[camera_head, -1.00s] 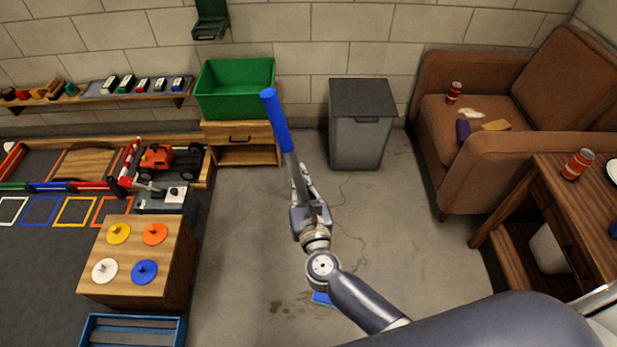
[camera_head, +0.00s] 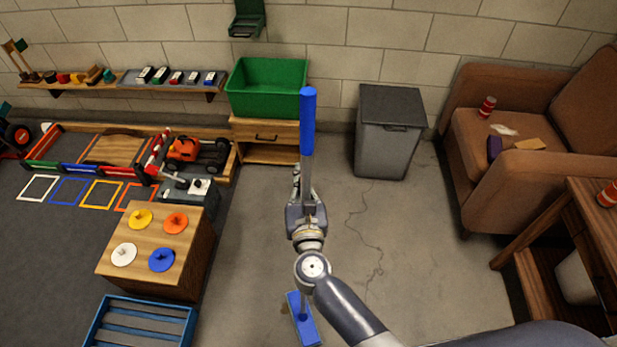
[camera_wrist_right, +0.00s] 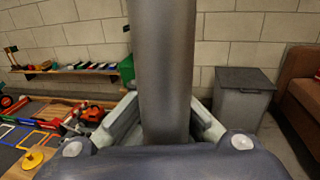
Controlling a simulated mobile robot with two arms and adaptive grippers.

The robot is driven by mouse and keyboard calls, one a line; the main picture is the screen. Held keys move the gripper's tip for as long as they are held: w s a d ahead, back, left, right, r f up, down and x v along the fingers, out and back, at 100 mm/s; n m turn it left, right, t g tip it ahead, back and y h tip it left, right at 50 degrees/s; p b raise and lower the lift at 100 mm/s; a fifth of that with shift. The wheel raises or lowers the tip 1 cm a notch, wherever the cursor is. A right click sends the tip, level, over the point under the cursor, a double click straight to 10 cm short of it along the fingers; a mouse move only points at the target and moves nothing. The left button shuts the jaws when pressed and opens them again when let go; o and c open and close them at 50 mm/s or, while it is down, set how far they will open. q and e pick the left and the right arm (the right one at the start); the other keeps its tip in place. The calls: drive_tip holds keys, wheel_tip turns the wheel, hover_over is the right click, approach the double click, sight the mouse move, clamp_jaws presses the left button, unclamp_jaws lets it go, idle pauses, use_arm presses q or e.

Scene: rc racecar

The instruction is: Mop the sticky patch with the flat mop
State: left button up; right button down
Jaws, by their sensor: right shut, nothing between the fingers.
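The flat mop has a long grey shaft with a blue grip (camera_head: 308,120) at the top and a flat blue head (camera_head: 303,320) low in the head view, at floor level. My right gripper (camera_head: 304,192) is at the shaft and is shut. In the right wrist view the grey shaft (camera_wrist_right: 166,70) stands upright right at the fingers and hides where they meet. A trace of the brown sticky patch (camera_head: 284,308) shows at the left edge of the mop head; the rest is hidden. My left gripper is not in view.
A wooden block with coloured knobs (camera_head: 160,245) and a blue crate (camera_head: 140,325) stand left of the mop. A green bin (camera_head: 266,88) on a cabinet, a grey bin (camera_head: 388,135) and a brown armchair (camera_head: 540,185) line the back and right. Floor between is clear.

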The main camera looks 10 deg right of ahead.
drive_tip(key=shift+w+a, duration=0.15)
drive_tip(key=shift+a, duration=0.4)
drive_tip(key=shift+w+a, duration=0.15)
drive_tip(key=shift+a, duration=0.4)
